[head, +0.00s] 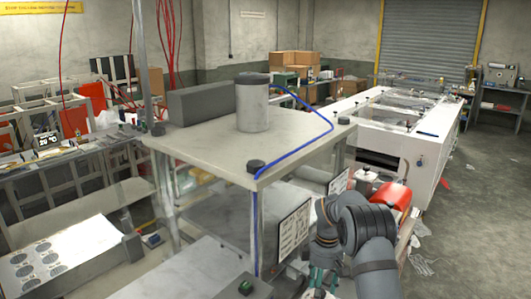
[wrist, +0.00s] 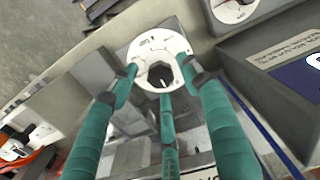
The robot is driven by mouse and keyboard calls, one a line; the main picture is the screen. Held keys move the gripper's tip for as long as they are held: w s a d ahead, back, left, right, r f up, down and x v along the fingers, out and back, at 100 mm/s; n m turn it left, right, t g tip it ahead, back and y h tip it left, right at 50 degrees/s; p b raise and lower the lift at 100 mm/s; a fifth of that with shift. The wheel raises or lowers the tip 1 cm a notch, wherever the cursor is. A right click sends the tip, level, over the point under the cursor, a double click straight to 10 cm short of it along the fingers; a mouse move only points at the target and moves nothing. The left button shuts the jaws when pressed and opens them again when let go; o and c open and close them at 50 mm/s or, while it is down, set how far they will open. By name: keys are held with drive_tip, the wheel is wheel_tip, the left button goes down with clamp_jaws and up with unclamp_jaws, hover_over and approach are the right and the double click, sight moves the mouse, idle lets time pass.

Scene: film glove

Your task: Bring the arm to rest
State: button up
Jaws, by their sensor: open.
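My arm (head: 366,235) is folded at the lower right of the head view, beside the bench frame. My gripper (wrist: 160,75) has three teal fingers, spread apart with nothing between them. In the head view only a teal part of it (head: 322,280) shows, low and partly hidden by the arm. In the wrist view a white round dial (wrist: 149,48) with a dark centre knob (wrist: 160,75) lies beyond the fingertips. The fingertips overlap its edge in the picture; I cannot tell whether they touch it.
A second dial (wrist: 232,8) and a labelled grey box (wrist: 262,60) are close by on the right. A table (head: 205,150) bears a grey cylinder (head: 252,110) and a blue cable (head: 325,122). A white machine (head: 430,140) stands behind; floor (head: 470,215) is open at right.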

drive_tip(key=shift+f, duration=0.3)
drive_tip(key=shift+r, duration=0.15)
